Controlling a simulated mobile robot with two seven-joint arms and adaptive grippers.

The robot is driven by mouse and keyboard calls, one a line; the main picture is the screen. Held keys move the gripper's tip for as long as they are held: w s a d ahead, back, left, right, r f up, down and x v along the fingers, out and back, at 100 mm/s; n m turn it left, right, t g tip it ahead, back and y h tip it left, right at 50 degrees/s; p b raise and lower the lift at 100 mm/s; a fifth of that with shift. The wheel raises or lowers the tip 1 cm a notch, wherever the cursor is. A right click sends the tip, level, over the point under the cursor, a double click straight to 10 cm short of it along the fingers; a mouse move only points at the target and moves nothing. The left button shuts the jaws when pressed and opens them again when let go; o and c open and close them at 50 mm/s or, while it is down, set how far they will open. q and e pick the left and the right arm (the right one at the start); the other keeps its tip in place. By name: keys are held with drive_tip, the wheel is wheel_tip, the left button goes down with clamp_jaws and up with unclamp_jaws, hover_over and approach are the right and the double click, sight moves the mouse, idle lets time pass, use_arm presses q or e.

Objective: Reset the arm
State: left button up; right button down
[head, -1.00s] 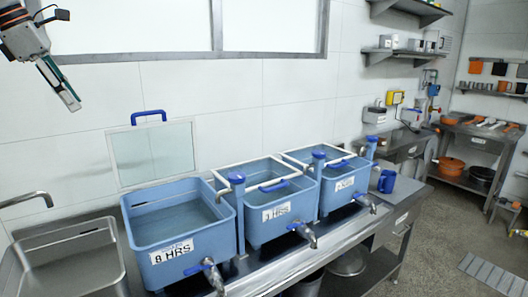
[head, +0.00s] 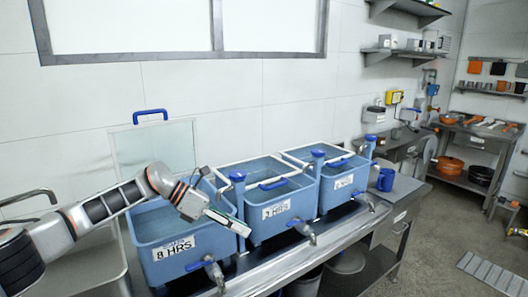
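My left arm (head: 110,200) reaches in from the left. Its gripper (head: 236,226) points right and down in front of the blue tank labelled 8 HRS (head: 155,240), overlapping that tank's right front corner in the picture. The fingers are seen nearly side-on as one narrow bar, so I cannot tell whether they are open or shut. Nothing shows held at their tips. Part of the 8 HRS tank's rim and inside is hidden behind the arm. My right gripper is out of view.
Two more blue water tanks, the middle (head: 275,225) and the right one (head: 343,195), stand on the metal counter (head: 325,242) with taps in front. A clear panel with a blue handle (head: 150,113) leans on the wall. A sink and faucet (head: 28,195) are at left. A blue mug (head: 386,180) stands at right.

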use_arm(q)
drive_tip(key=s+d+f+n+t+h, duration=0.3)
drive_tip(key=s+d+f+n+h, duration=0.15)
drive_tip(key=d+n, duration=0.2)
drive_tip(key=s+d+f+n+t+h, duration=0.3)
drive_tip(key=s+d+f+n, duration=0.15)
drive_tip(key=d+n, duration=0.2)
drive_tip(key=s+a+f+n+t+y, duration=0.5)
drive_tip(key=a+f+n, duration=0.3)
drive_tip(key=n, duration=0.4)
drive_tip(key=s+a+f+n+t+y, duration=0.4)
drive_tip(key=a+f+n+y, duration=0.35)
drive_tip(key=n, duration=0.35)
drive_tip(key=s+a+f+n+g+y, duration=0.2)
drive_tip(key=s+a+f+n, duration=0.2)
drive_tip(key=s+a+f, duration=0.2)
drive_tip(key=s+a+f+n+g+y, duration=0.2)
drive_tip(key=s+a+f+n, duration=0.2)
drive_tip(key=s, duration=0.7)
wheel_tip(320, 180, down, 3)
drive_tip(key=a, duration=0.2)
drive_tip(key=shift+a+n+g, duration=0.3)
drive_tip(key=shift+a, duration=0.05)
